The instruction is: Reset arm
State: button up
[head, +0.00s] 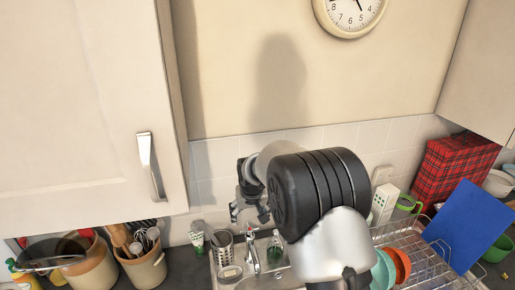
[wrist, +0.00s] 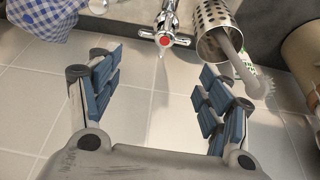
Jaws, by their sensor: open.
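My gripper (wrist: 158,95) is open and empty in the wrist view, its two blue-padded fingers spread wide in front of white wall tiles. In the head view my gripper (head: 240,205) is mostly hidden behind my own arm and shows only as a dark shape left of the large black joint. In the wrist view a chrome tap (wrist: 166,30) with a red dot lies beyond the fingertips, between them. My gripper touches nothing that I can see.
A white cabinet door (head: 75,90) fills the upper left. Below are utensil pots (head: 143,268), a perforated steel holder (head: 222,250) and the tap (head: 253,254). A dish rack (head: 425,262), a blue board (head: 470,225) and a red plaid box (head: 452,168) stand right. A clock (head: 350,12) hangs above.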

jog(key=s+d+r+m+b, duration=0.1)
jog(key=s+d+r+b, duration=0.25)
jog(key=s+r, duration=0.4)
jog(key=s+d+r+b, duration=0.2)
jog(key=s+d+r, duration=0.3)
jog(key=s, duration=0.6)
jog(key=s+d+f+b, duration=0.2)
jog(key=s+f, duration=0.1)
jog(key=s, duration=0.8)
jog(key=s+d+f+b, duration=0.2)
jog(key=s+f+b, duration=0.1)
jog(key=s, duration=0.8)
jog(key=shift+s+d+m+t+h, duration=0.3)
jog(key=shift+d+m, duration=0.05)
jog(key=shift+m, duration=0.05)
